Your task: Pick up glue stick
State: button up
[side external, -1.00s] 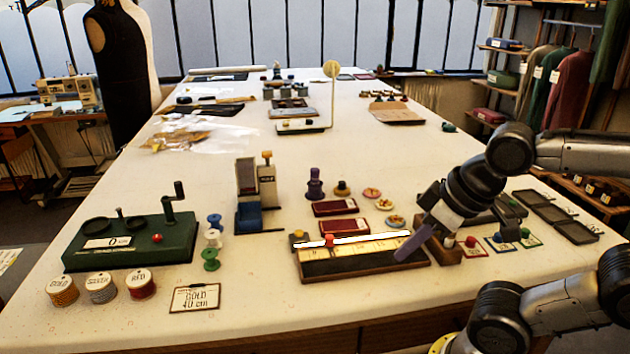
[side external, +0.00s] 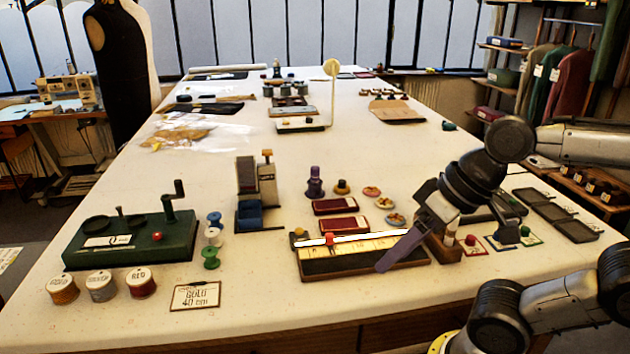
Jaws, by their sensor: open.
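A purple upright piece with a narrow top and wider base (side external: 315,183) stands behind the red pads; it may be the glue stick, but I cannot read any label on it. My gripper (side external: 384,262) is at the right of the work area, tilted down to the left. Its long grey-purple finger hangs over the right end of the ruler board (side external: 345,259). I see nothing held in it. The gap between its fingers is hard to make out from this side. The gripper is apart from the purple piece, in front and to its right.
Two red pads (side external: 337,225) lie behind the board. A blue-and-beige dispenser (side external: 256,190) and a green crank device (side external: 135,240) stand to the left. Thread spools (side external: 140,282) and a gold 40 cm card (side external: 196,295) lie at the front left. Dark trays (side external: 555,215) lie to the right.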

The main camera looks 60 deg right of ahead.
jog(key=w+a+r+m+y, duration=0.8)
jog(key=w+a+m, duration=0.1)
jog(key=w, duration=0.3)
jog(key=w+d+r+m+t+y, duration=0.25)
jog(key=w+d+m+t, duration=0.2)
jog(key=w, duration=0.45)
jog(key=m+t+h, duration=0.8)
jog(key=m+h, duration=0.3)
jog(key=m, duration=0.9)
send_over(315, 180)
jog(key=s+d, duration=0.2)
jog(key=s, duration=0.2)
notch_tip(315, 180, down, 16)
jog(key=f, duration=0.7)
jog(key=shift+w+a, duration=0.15)
jog(key=shift+a, duration=0.1)
jog(key=shift+n, duration=0.25)
jog(key=shift+w+a+r, duration=0.1)
jog(key=shift+w+a, duration=0.05)
jog(key=shift+w, duration=1.75)
jog(key=shift+w+a+r, duration=0.1)
jog(key=shift+w, duration=1.8)
grip_shut()
